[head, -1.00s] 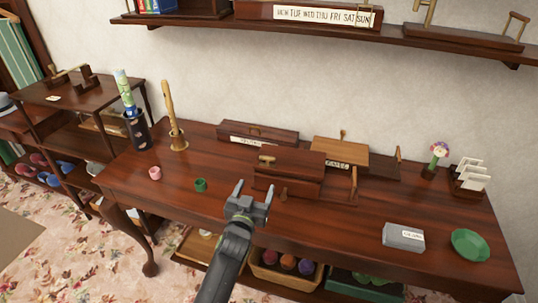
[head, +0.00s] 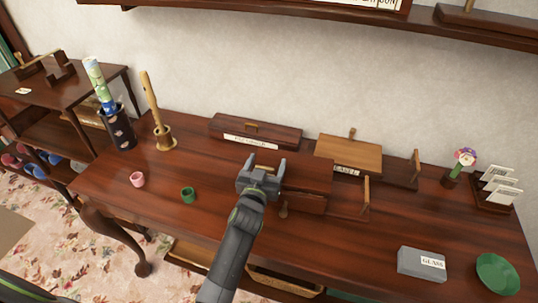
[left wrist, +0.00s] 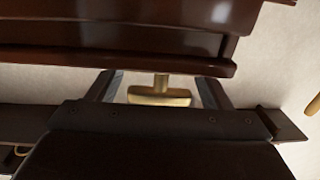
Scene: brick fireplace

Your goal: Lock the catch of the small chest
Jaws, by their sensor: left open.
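The small dark brown chest (head: 312,182) stands mid-table in the head view. A small brass-coloured piece (head: 283,212), perhaps its catch, shows low on its front. My left gripper (head: 265,164) is open in front of the chest's left part and hides some of it. In the left wrist view, a brass T-shaped piece (left wrist: 160,95) shows between the open fingers (left wrist: 158,88); I cannot tell whether it is the chest's handle or catch, or whether the fingers touch it. My right gripper is out of view.
A long labelled box (head: 255,133) and a lighter wooden box (head: 348,153) stand behind. A green cup (head: 188,194) and pink cup (head: 137,180) stand left. A grey box (head: 421,264) and green bowl (head: 497,273) are right. The front-middle tabletop is clear.

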